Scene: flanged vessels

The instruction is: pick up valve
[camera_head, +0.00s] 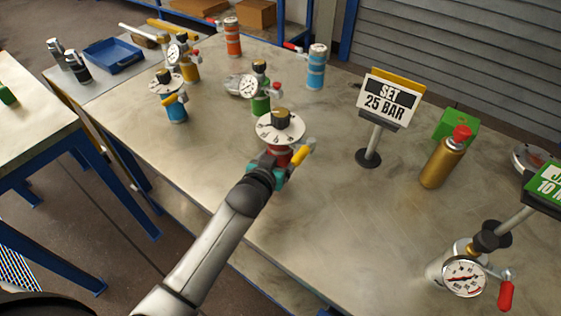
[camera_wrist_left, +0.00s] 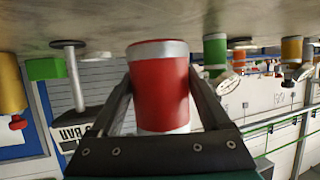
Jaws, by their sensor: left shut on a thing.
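A valve with a red body (camera_head: 279,156), a white dial with a black knob on top and a yellow lever stands near the middle of the table in the head view. My left gripper (camera_head: 271,166) is shut around its red body from the front. In the left wrist view, which is upside down, the red body (camera_wrist_left: 160,88) with silver bands sits between the two fingers (camera_wrist_left: 161,95). I cannot tell whether its base touches the table. My right gripper is not in view.
A "SET 25 BAR" sign (camera_head: 388,100) and a gold bottle (camera_head: 442,162) are to the right. A gauge vessel (camera_head: 464,275) is front right.

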